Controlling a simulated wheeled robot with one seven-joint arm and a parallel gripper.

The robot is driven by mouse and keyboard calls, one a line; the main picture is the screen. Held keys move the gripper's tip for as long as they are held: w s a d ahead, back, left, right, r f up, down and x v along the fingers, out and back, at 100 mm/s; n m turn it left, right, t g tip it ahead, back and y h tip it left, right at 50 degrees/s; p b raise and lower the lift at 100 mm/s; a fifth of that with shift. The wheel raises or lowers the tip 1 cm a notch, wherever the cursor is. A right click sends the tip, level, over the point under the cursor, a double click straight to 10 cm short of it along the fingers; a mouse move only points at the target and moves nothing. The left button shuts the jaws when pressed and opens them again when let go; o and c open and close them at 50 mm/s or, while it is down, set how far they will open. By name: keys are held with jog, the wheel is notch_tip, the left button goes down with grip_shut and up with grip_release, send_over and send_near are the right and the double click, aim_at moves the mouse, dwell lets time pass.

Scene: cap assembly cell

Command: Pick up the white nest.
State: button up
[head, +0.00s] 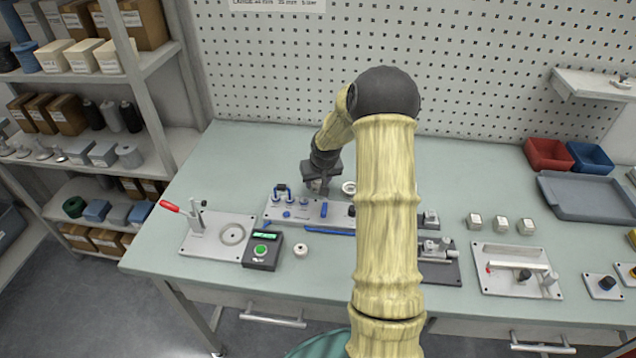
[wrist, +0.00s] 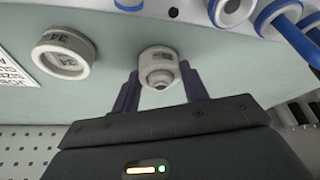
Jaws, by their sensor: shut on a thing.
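The white nest (wrist: 160,64) is a small, round, white piece with a dark marking and a stepped centre. In the wrist view it sits between the two dark fingers of my gripper (wrist: 160,78), which is shut on it. In the head view my gripper (head: 318,188) is low over the bench, just behind the grey fixture plate, and hides most of what it holds. I cannot tell whether the nest still touches the bench.
A larger whitish ring with a dark number (wrist: 62,54) stands beside the nest. The grey fixture plate (head: 333,211) with blue-ringed parts is close in front. A green-button box (head: 262,250) and a red-handled press (head: 197,220) stand front left. Bench behind is clear.

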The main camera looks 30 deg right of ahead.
notch_tip(320, 180, up, 10)
jog(key=shift+f, duration=0.2)
dwell(0.6)
